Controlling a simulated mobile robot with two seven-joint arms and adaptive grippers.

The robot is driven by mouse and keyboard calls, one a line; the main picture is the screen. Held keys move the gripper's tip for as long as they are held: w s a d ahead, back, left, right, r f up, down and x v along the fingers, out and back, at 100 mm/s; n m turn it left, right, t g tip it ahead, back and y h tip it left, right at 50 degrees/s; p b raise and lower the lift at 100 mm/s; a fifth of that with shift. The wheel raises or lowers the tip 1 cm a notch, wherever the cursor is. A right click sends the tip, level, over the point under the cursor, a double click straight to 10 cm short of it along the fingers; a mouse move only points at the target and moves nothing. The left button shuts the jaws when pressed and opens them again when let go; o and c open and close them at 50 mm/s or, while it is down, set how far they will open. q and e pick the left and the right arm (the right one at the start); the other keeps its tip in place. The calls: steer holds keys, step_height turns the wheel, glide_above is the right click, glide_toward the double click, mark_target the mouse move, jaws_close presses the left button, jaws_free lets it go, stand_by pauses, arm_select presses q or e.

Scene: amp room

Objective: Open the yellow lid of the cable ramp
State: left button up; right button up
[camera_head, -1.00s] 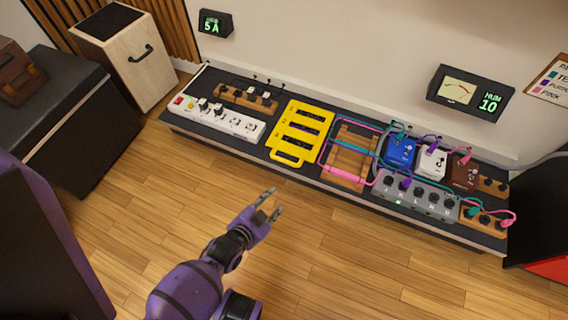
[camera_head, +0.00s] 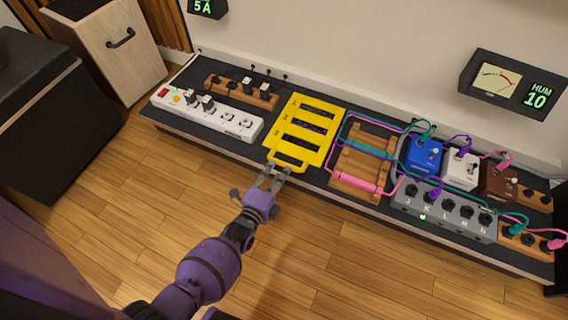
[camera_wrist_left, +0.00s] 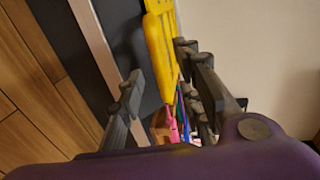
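The yellow lid (camera_head: 318,112) of the cable ramp lies flat on the dark low platform, with several slots and a handle loop (camera_head: 288,160) at its front edge. Dark channels show through the slots. My left gripper (camera_head: 272,177) is open, its fingertips close to the handle loop at the front edge; I cannot tell whether they touch it. In the left wrist view the yellow lid (camera_wrist_left: 160,45) shows ahead, beyond the two parted fingers (camera_wrist_left: 160,85), with nothing between them in grip. My right gripper is not in view.
A white power strip (camera_head: 210,115) lies left of the lid. To the right are a wooden rack (camera_head: 361,165) with coloured cables, a grey switch box (camera_head: 445,213) and several pedals, including a blue one (camera_head: 424,153). The wooden floor (camera_head: 330,265) in front is clear.

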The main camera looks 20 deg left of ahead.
mark_target(284, 162)
arm_select(q)
steer(key=b+x, duration=0.2)
steer(key=x, duration=0.3)
steer(key=shift+w+f, duration=0.15)
steer(key=shift+w, duration=0.1)
jaws_close()
